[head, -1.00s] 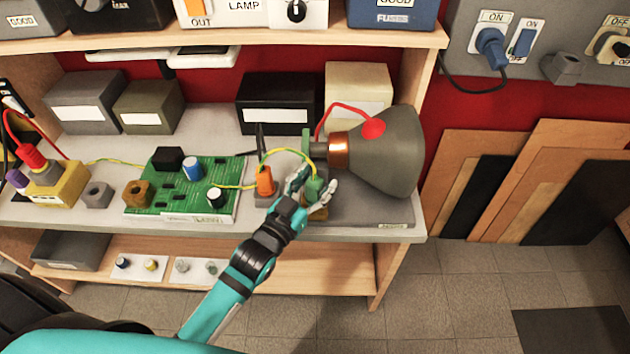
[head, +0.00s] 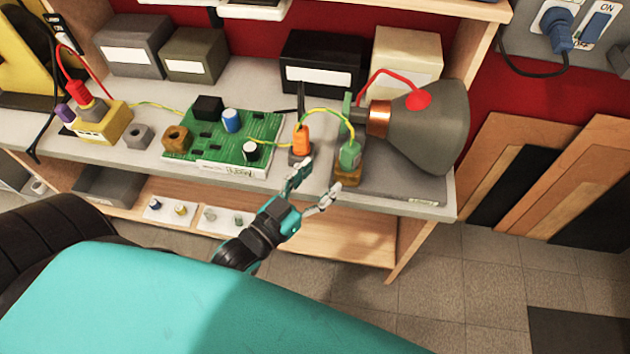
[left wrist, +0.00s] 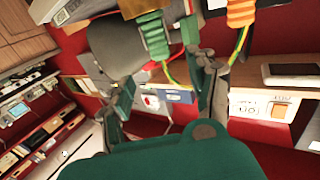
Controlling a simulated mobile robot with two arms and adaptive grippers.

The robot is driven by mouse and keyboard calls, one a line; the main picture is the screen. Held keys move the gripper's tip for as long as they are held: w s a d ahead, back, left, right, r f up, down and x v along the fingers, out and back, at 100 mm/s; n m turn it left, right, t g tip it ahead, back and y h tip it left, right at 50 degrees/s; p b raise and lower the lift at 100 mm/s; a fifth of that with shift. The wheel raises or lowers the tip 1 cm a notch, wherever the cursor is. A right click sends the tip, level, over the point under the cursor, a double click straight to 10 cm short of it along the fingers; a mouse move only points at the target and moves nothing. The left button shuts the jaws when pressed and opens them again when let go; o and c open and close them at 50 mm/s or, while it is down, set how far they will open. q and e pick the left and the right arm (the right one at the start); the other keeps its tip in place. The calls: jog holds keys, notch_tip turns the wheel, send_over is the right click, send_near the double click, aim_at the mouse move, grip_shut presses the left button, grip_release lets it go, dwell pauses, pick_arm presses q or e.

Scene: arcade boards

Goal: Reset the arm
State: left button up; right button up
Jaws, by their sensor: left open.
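My left gripper (head: 312,188) is open and empty in the head view, just in front of the bench's front edge. Its fingers point toward a green plug (head: 349,155) and an orange plug (head: 301,140), and it looks apart from both. The green plug stands upright on a small brass-coloured block beside the lamp (head: 425,125). In the left wrist view, the green plug (left wrist: 153,36) shows beyond the open fingers (left wrist: 165,85), and the orange plug (left wrist: 240,12) is at the top right. My right gripper is not in view.
A green circuit board (head: 225,140) and a yellow block with a red plug (head: 102,122) sit on the bench (head: 400,205). Several boxes stand behind them. A lower shelf (head: 340,238) holds small parts. Boards lean on the wall at right. Floor in front is clear.

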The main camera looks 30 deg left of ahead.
pick_arm(q)
jog(key=shift+s+a, duration=0.1)
jog(key=shift+s, duration=0.25)
dwell(0.3)
jog(key=s+a+f+g+y, duration=0.3)
jog(key=s+f+g+y, duration=0.1)
jog(key=s+f+g, duration=0.85)
notch_tip(320, 180, down, 24)
jog(key=s+g, duration=0.3)
jog(key=s+a+f, duration=0.1)
jog(key=s+f, duration=0.6)
jog(key=f, duration=0.3)
jog(key=shift+s+f, duration=0.2)
jog(key=shift+s, duration=0.05)
jog(key=shift+g, duration=0.45)
jog(key=s+f, duration=0.1)
jog(key=s, duration=0.2)
jog(key=s+a+f, duration=0.1)
jog(key=s+f, duration=0.3)
jog(key=s, duration=0.1)
jog(key=shift+s+a, duration=0.3)
jog(key=shift+a, duration=0.05)
jog(key=shift+c, duration=0.2)
